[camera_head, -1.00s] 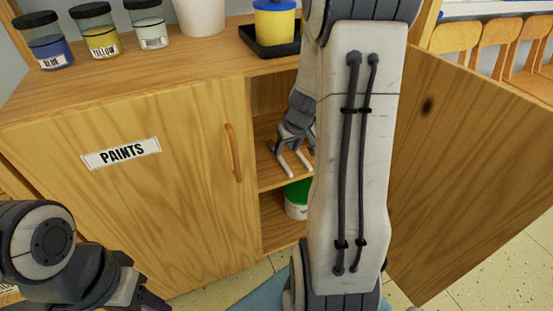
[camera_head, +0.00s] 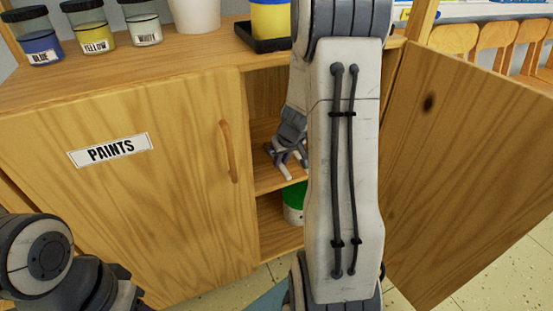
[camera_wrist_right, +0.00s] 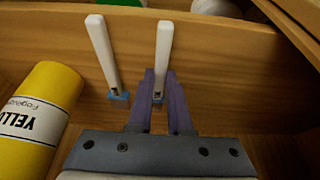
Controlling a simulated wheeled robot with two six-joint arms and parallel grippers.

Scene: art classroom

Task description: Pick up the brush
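My right gripper (camera_head: 296,171) is inside the open right half of the wooden cabinet, over the middle shelf (camera_head: 268,181). A yellow bottle (camera_wrist_right: 40,112) with a "YELLO…" label lies left of the fingers. My right forearm hides much of the cabinet's inside in the head view. My left arm shows at the bottom left, but its fingers are not seen.
The left door (camera_head: 160,215), labelled PAINTS, is shut; the right door (camera_head: 465,170) stands open. A green-lidded container (camera_head: 294,203) is on the lower shelf. Blue (camera_head: 41,49), yellow (camera_head: 97,38) and white (camera_head: 143,28) paint jars and a black tray (camera_head: 262,41) stand on top.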

